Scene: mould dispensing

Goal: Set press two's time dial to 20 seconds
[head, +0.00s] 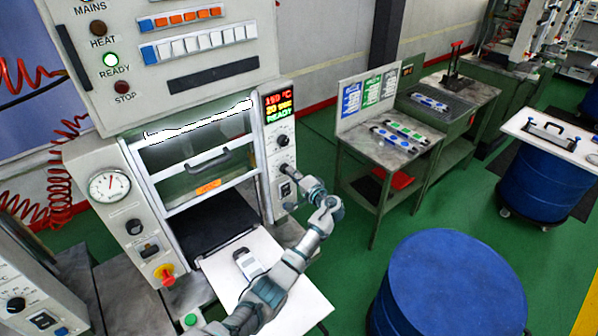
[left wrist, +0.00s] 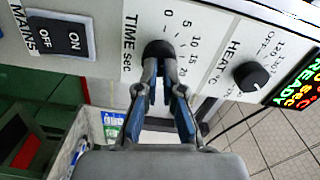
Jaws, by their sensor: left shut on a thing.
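The press's right-hand panel carries the time dial (left wrist: 157,50), a black knob beside a printed scale from 0 to 20 in the left wrist view. In the head view the dial (head: 284,168) is on the panel's lower part. My left gripper (left wrist: 160,68) is shut on the dial; its fingertips hide much of the knob, so its pointer cannot be read. The gripper also shows in the head view (head: 292,182), in front of the panel. The press display (head: 279,106) appears to read 190 °C, 20 sec and READY, in small blurred digits. My right gripper is not in view.
The heat dial (left wrist: 251,76) and the mains switch (left wrist: 58,37) flank the time dial. A white board (head: 300,290) with a small grey object (head: 248,264) lies in front of the press. A blue drum (head: 448,285) stands at the lower right.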

